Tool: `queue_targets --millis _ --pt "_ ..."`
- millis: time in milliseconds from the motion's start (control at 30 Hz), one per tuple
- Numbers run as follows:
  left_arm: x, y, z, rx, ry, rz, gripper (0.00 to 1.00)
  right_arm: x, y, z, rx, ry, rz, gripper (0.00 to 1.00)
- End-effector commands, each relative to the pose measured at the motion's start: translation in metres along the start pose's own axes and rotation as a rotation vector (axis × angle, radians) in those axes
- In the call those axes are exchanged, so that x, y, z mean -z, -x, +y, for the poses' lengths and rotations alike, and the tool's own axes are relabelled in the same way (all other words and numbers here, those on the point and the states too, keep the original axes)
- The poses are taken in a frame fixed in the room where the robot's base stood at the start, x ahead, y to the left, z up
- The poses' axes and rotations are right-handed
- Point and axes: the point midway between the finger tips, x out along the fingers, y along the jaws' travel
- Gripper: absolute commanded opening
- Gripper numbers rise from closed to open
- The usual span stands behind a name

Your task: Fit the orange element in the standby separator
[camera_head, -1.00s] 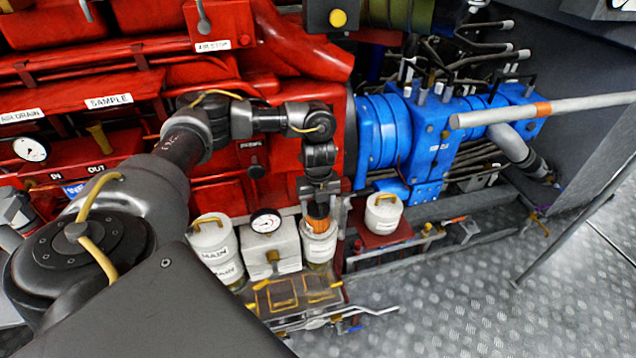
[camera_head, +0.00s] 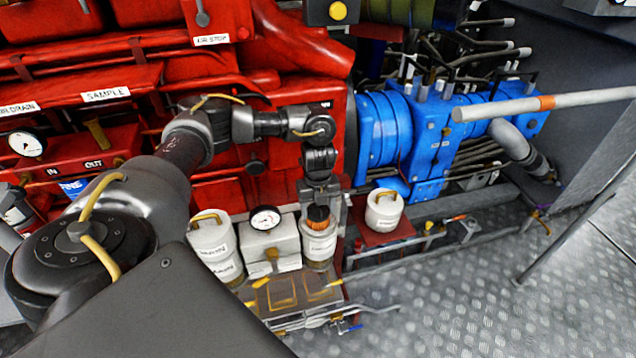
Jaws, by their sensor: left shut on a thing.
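The orange element (camera_head: 318,214) shows as a ribbed orange piece at the mouth of an open white canister, the separator (camera_head: 319,247). Its lower part is hidden inside the canister. My left gripper (camera_head: 319,203) points down from above and is shut on the element's top. The canister has a label, too small to read, and a clear lower bowl. A white lid with a handle (camera_head: 384,209) sits on a red stand to the right. My right gripper is not in view.
A white canister with a yellow handle (camera_head: 213,245) and a white box with a gauge (camera_head: 267,241) stand close on the left. A yellow-marked tray (camera_head: 290,293) lies in front. The red engine (camera_head: 280,60) is behind, and blue machinery (camera_head: 420,135) is to the right.

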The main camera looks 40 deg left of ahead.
Motion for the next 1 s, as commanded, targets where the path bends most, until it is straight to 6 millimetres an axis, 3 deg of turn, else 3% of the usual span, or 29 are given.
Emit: queue_targets --millis 667,700,867,1000 --pt "0.0 -0.017 0.0 0.0 0.0 0.0 0.16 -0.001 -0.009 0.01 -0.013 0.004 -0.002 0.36" --pt "0.0 -0.017 0.0 0.001 0.0 0.0 0.64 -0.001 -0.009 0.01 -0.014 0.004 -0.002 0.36" --pt "0.0 -0.017 0.0 0.0 0.0 0.0 0.85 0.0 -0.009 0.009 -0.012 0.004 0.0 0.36" --pt "0.0 -0.017 0.0 0.0 0.0 0.0 0.87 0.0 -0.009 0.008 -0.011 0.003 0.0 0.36"
